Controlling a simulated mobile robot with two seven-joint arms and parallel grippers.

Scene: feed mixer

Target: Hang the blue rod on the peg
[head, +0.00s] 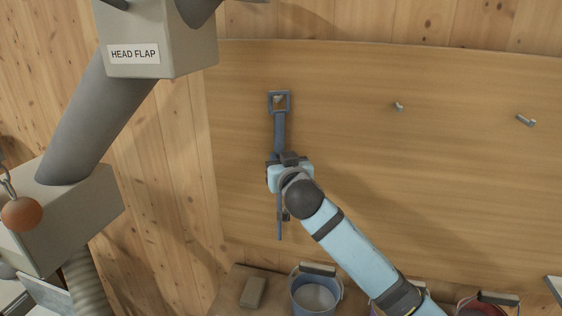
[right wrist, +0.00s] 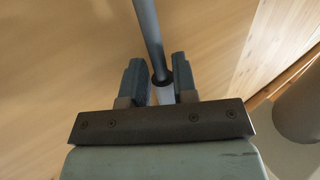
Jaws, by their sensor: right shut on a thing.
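The blue rod (head: 279,130) hangs upright in front of the wooden board, with a square loop at its top end. A peg (head: 278,99) shows inside the loop's opening; I cannot tell how far the loop is over it. My right gripper (head: 287,160) is shut on the rod below the loop, and the rod's lower end shows beneath the gripper. In the right wrist view the rod (right wrist: 148,35) runs between the two fingers (right wrist: 160,82). My left gripper is not in view.
Two more pegs (head: 398,106) (head: 525,120) stand out of the board (head: 450,75) to the right, both bare. A grey machine with a "HEAD FLAP" label (head: 134,54) and a thick pipe (head: 90,115) fills the left. Buckets (head: 316,296) stand below the board.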

